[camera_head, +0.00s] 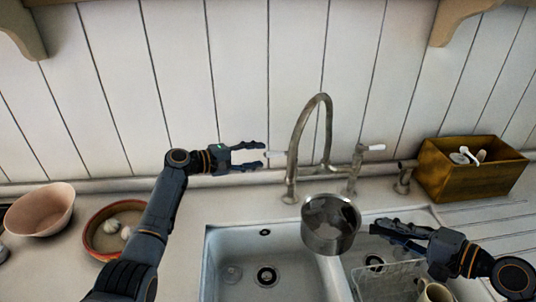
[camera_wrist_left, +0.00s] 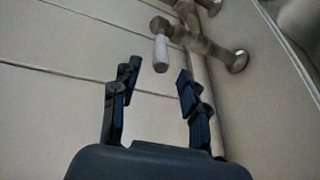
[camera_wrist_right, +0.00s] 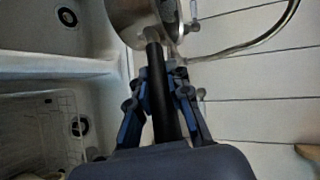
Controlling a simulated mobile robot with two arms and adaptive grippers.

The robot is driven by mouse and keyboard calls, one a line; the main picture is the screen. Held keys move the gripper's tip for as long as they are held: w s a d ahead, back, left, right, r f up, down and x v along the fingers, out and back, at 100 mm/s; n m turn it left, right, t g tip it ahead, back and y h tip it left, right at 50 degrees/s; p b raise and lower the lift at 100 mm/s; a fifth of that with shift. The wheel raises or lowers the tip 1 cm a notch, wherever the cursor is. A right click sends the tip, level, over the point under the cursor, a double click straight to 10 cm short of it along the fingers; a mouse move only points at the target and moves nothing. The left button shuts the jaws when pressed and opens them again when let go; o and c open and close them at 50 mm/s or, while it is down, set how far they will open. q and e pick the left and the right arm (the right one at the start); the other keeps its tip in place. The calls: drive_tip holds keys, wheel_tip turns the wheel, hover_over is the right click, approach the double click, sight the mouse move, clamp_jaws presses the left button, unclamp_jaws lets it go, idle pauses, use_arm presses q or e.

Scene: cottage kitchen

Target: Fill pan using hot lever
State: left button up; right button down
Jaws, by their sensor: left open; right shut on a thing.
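The metal pan (camera_head: 330,228) is held over the divider of the double sink, below the faucet (camera_head: 310,130). My right gripper (camera_head: 388,229) is shut on its black handle; the handle (camera_wrist_right: 160,90) runs between the fingers in the right wrist view. The left lever (camera_head: 274,154), with a white grip, sticks out left from the faucet. My left gripper (camera_head: 258,155) is open beside this lever, with its fingers pointing at it. In the left wrist view the white lever grip (camera_wrist_left: 161,54) lies just beyond the open fingers. The right lever (camera_head: 374,148) also has a white grip.
The white sink (camera_head: 225,240) has two basins; a wire rack (camera_head: 385,282) and a mug (camera_head: 435,292) are at the right one. A wooden box (camera_head: 470,178) stands at the right. A pink bowl (camera_head: 40,210) and a brown bowl (camera_head: 95,240) stand at the left.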

sight(268, 154)
use_arm(q)
drive_tip(key=shift+x, duration=2.35)
drive_tip(key=shift+c, duration=0.2)
drive_tip(key=shift+f, duration=0.1)
clamp_jaws()
